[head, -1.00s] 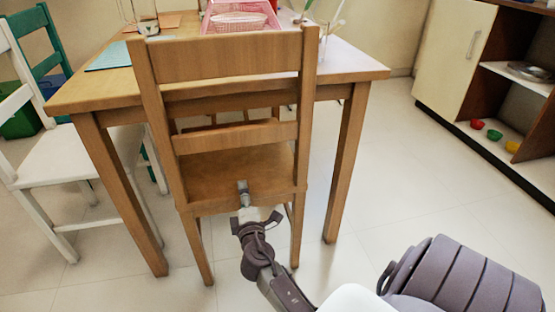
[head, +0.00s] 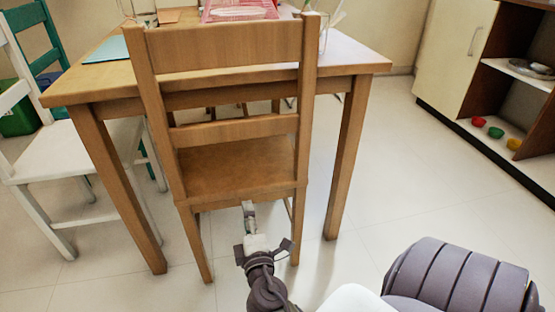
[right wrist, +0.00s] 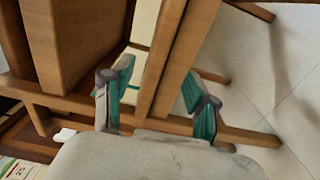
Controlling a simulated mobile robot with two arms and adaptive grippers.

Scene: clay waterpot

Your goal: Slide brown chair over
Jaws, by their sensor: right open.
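The brown wooden chair (head: 237,170) stands upright with its slatted back toward me, its seat toward the brown table (head: 345,160). My right gripper (head: 249,212) is low behind the chair, just under the rear edge of the seat and between the rear legs. In the right wrist view the right gripper (right wrist: 160,90) has its two teal-padded fingers spread wide. A wooden bar of the chair (right wrist: 168,50) shows between them, and I cannot tell whether they touch it. My left gripper is not in view.
A white chair (head: 70,155) stands on the left side of the table. A pink basket (head: 238,10) and glassware are on the tabletop. A cabinet (head: 458,45) with open shelves and small coloured bowls stands at the right. The tiled floor between table and cabinet is clear.

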